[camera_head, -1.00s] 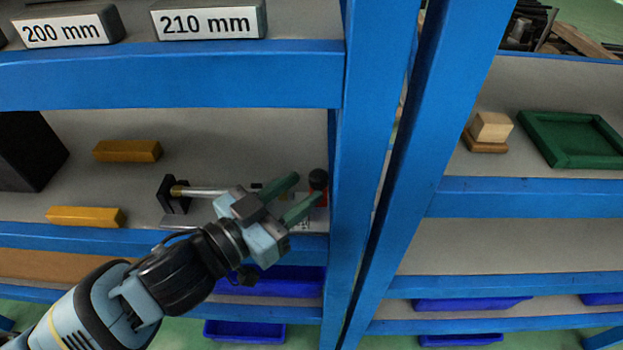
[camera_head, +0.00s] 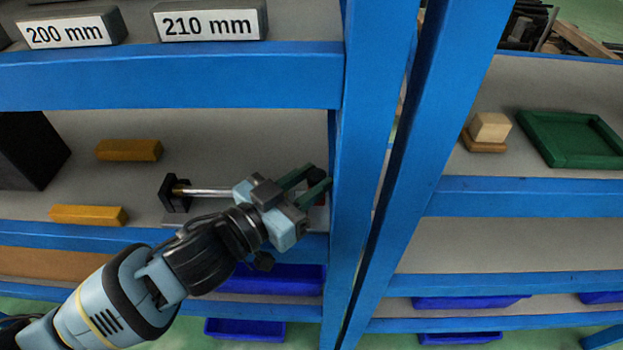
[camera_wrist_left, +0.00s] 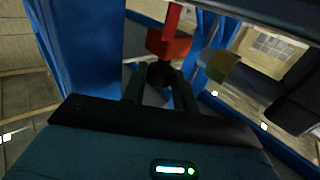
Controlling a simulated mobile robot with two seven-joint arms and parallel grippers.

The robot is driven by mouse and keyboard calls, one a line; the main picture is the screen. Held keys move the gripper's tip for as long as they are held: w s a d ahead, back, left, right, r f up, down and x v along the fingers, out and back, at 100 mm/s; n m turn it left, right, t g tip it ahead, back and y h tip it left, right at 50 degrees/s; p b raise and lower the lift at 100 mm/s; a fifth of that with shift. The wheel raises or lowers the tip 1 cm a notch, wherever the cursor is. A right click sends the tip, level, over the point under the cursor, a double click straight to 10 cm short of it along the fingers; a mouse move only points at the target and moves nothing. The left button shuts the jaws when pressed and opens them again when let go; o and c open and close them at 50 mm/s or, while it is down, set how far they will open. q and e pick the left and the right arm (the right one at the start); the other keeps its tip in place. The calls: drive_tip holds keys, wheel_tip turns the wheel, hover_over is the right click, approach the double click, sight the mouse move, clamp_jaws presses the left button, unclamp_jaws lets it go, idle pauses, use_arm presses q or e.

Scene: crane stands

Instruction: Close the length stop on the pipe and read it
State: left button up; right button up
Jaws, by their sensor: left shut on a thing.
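The pipe (camera_head: 208,192) lies along the middle shelf, its left end at a black stand (camera_head: 174,193). My left gripper (camera_head: 318,177) reaches over its right part and hides it there. The gripper is shut on the black round knob (camera_wrist_left: 160,75) of the length stop. In the left wrist view the red body of the stop (camera_wrist_left: 169,42) is just beyond the knob, and a round end piece (camera_wrist_left: 219,66) shows beside it. In the head view the red body is mostly hidden behind the fingers. My right gripper is not in view.
A blue upright (camera_head: 365,170) stands close to the right of my left gripper. Two yellow bars (camera_head: 128,150) and a black block (camera_head: 30,150) lie to the left. Signs reading 200 mm (camera_head: 66,33) and 210 mm (camera_head: 208,24) stand on the shelf above.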

use_arm(q)
drive_tip(key=shift+a+p, duration=0.4)
drive_tip(key=shift+a, duration=0.65)
drive_tip(key=o, duration=0.5)
drive_tip(key=v, duration=0.6)
drive_tip(key=shift+s+a+f+b, duration=0.1)
drive_tip(key=shift+s+a+b, duration=0.1)
drive_tip(key=shift+b, duration=0.15)
drive_tip(key=shift+s+a, duration=0.4)
drive_tip(key=shift+s, duration=0.1)
